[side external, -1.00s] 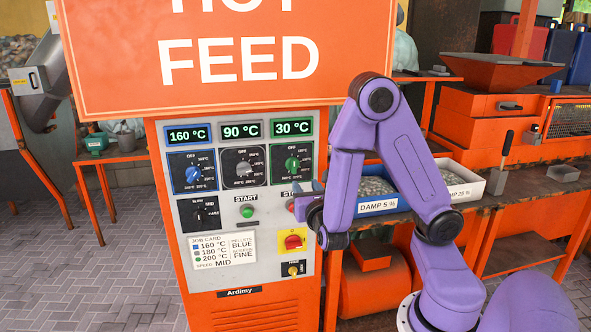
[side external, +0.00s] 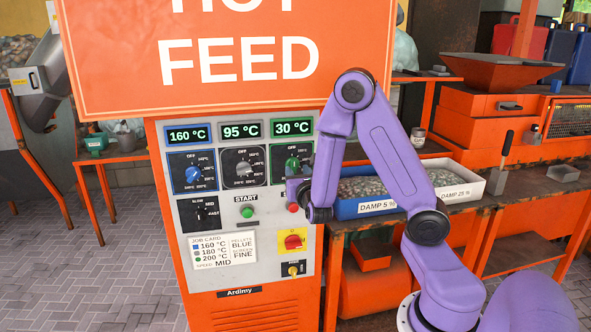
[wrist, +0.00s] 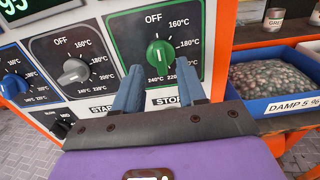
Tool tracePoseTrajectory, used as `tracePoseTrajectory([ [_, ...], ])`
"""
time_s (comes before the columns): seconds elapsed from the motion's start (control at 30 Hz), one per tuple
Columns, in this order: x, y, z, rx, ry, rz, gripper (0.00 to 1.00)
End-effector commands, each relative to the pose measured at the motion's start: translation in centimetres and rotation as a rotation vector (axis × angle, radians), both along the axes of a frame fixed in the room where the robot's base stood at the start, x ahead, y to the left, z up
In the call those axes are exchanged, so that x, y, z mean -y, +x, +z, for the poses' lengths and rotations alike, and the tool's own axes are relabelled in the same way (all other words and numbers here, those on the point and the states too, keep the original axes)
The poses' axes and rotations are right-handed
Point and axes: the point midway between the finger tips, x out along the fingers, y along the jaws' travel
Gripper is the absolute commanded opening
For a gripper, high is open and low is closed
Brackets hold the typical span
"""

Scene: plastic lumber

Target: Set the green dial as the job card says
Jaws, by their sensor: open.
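The green dial (side external: 292,164) is at the right of the upper dial row; its display (side external: 292,127) reads 30 °C. In the wrist view the green dial (wrist: 160,53) has its pointer up, near OFF. My gripper (wrist: 160,66) is open, its two blue fingers spread left and right just below the knob; I cannot tell if they touch the panel. In the side view my gripper (side external: 294,183) is just below the dial. The job card (side external: 223,250) lists blue 160 °C, grey 180 °C, green 200 °C, speed MID.
The green START button (side external: 247,211) and red stop button (side external: 292,208) sit below the dials. A blue DAMP 5 % bin (side external: 350,207) stands right of the panel.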

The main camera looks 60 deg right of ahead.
Motion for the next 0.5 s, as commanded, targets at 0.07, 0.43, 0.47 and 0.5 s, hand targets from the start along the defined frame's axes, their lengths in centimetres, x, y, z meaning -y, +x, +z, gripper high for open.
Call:
tracePoseTrajectory([
  [0.07, 0.5, 0.4, 0.0, 0.000, 0.000, -0.002, 0.40],
  [0.43, 2.4, 2.4, 0.0, -0.001, 0.001, -0.001, 0.40],
  [0.47, 2.5, 2.4, 0.0, -0.001, 0.001, -0.001, 0.40],
  [0.5, 2.5, 2.4, 0.0, -0.001, 0.001, -0.001, 0.40],
])
